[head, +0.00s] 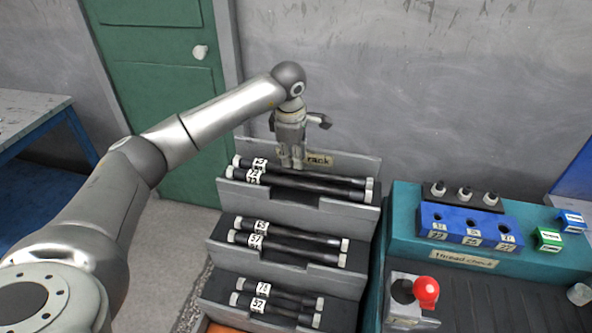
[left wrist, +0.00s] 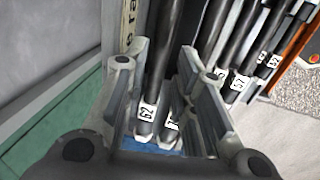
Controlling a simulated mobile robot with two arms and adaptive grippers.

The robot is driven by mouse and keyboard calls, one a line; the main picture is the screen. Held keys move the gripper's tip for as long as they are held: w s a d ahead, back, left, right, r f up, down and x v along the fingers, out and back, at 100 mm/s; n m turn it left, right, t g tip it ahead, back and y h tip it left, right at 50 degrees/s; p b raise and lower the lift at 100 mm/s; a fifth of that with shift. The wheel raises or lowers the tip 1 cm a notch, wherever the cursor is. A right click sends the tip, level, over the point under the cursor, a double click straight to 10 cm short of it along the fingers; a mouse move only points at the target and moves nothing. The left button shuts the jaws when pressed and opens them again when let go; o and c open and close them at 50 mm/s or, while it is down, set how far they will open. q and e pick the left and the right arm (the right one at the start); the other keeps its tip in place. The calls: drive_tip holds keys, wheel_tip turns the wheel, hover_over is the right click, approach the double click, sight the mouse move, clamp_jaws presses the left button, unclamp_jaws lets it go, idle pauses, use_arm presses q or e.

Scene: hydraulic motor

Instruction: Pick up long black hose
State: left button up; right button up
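Two long black hoses with pale metal ends and white number tags lie side by side on the top step of the rack; the rear one (head: 334,180) and the front one (head: 318,186) run left to right. My left gripper (head: 291,165) points down over them, near their left half. In the left wrist view its fingers (left wrist: 164,52) are apart, with a hose tagged 62 (left wrist: 163,60) showing between them and a second hose partly hidden beside it. I cannot tell whether the fingers touch a hose. My right gripper is not in view.
The grey rack (head: 225,192) has lower steps with shorter black hoses (head: 290,240). A wall stands close behind the rack.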

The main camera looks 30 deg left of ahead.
sight(297, 170)
use_arm(q)
drive_tip(key=f, duration=0.1)
drive_tip(key=f+p, duration=0.1)
drive_tip(key=f, duration=0.2)
drive_tip(key=shift+w+d+f, duration=0.15)
drive_tip(key=shift+w+f, duration=0.35)
drive_tip(key=shift+f, duration=0.35)
clamp_jaws()
drive_tip(key=shift+r, duration=0.1)
